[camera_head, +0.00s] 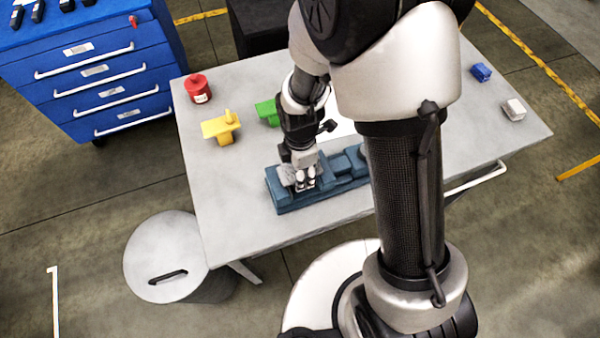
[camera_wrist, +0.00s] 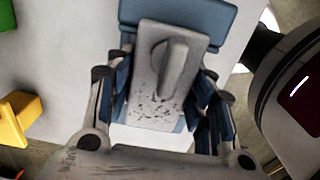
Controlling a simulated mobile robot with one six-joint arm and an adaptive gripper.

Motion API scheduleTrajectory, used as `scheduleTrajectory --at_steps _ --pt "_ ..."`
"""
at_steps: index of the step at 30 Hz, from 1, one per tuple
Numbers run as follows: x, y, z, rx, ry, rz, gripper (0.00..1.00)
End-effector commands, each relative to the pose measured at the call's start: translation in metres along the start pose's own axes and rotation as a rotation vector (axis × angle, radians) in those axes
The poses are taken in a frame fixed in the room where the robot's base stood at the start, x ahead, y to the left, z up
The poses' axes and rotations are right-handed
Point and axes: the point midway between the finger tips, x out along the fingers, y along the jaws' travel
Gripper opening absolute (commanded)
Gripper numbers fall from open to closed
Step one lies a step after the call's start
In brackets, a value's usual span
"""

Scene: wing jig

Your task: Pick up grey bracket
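The grey bracket (camera_wrist: 148,95), a flat plate with a rounded upright fin, lies on the blue jig (camera_wrist: 200,15) in the wrist view. In the head view, a bit of the bracket (camera_head: 286,174) shows at the left end of the jig (camera_head: 290,202), and my gripper hides much of it. My gripper (camera_wrist: 160,85) is open, with one finger on each side of the bracket. Blue shows between the fingers and the plate, so they look apart from it. In the head view, my gripper (camera_head: 306,178) points down at the jig.
On the grey table (camera_head: 230,185) stand a yellow part (camera_head: 218,128), a green part (camera_head: 267,112) and a red container (camera_head: 198,88). A blue block (camera_head: 481,72) and a whitish block (camera_head: 514,109) lie at the right.

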Motion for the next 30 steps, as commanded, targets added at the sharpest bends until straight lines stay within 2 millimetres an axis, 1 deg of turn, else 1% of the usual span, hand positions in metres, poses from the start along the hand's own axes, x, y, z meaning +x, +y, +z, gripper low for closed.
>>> scheduleTrajectory --at_steps 1,2,17,22,25,29,30 --pt "0.000 0.000 0.000 0.000 0.000 0.000 0.43" --pt "0.000 0.000 0.000 0.000 0.000 0.000 0.41" --pt "0.000 0.000 0.000 0.000 0.000 0.001 0.07" --pt "-0.001 0.000 0.000 0.000 0.000 0.001 0.07" --pt "-0.005 0.001 0.000 0.000 0.000 0.002 0.07" --pt "-0.018 0.001 0.000 0.000 0.000 0.002 0.07" --pt "-0.025 0.001 0.000 0.000 0.000 0.004 0.07"
